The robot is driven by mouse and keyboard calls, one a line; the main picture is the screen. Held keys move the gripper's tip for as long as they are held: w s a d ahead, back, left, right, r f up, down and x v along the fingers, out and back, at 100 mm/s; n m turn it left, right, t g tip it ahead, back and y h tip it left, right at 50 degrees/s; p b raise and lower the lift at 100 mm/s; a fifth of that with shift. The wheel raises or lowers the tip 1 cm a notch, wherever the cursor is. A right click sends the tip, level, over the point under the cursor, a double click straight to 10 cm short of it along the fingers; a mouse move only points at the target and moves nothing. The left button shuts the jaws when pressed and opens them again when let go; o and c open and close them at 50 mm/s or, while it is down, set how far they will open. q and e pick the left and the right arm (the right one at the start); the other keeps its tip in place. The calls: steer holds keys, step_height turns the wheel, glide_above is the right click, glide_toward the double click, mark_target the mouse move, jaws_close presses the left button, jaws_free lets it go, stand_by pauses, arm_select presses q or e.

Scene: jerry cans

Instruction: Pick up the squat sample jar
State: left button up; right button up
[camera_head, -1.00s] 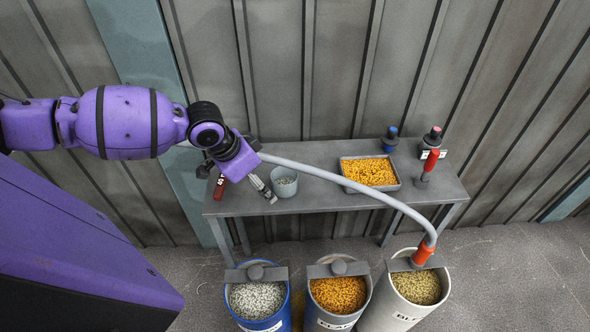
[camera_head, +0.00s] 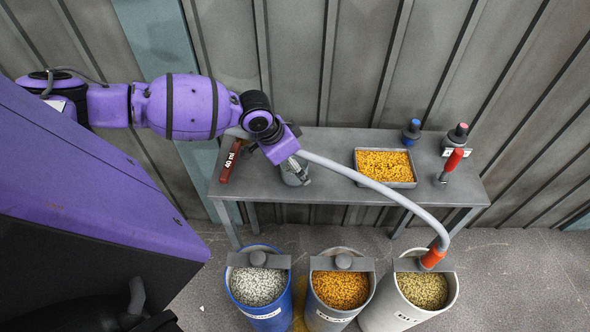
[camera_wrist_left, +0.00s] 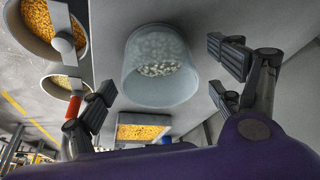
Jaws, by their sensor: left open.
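The squat sample jar (camera_wrist_left: 160,62) is a translucent grey-blue cylinder with pale pellets inside. It stands on the grey table (camera_head: 335,145); in the head view the jar (camera_head: 291,178) is partly hidden by my left gripper (camera_head: 303,173). In the left wrist view my left gripper (camera_wrist_left: 163,88) is open, with its dark fingers spread to either side of the jar and nothing held. The jar appears apart from the fingers. My right gripper is not in view.
A red-brown handled tool marked 40 ml (camera_head: 231,160) lies left of the jar. A tray of yellow pellets (camera_head: 385,167), a blue-capped item (camera_head: 411,132) and a red-handled tool (camera_head: 451,165) are to the right. Blue (camera_head: 235,302), grey (camera_head: 318,312) and white (camera_head: 449,283) barrels stand in front; a hose (camera_head: 390,192) arcs across.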

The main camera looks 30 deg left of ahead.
arm_select(q)
steer(key=shift+s, duration=0.1)
steer(key=shift+c, duration=0.7)
steer(key=c, duration=1.1)
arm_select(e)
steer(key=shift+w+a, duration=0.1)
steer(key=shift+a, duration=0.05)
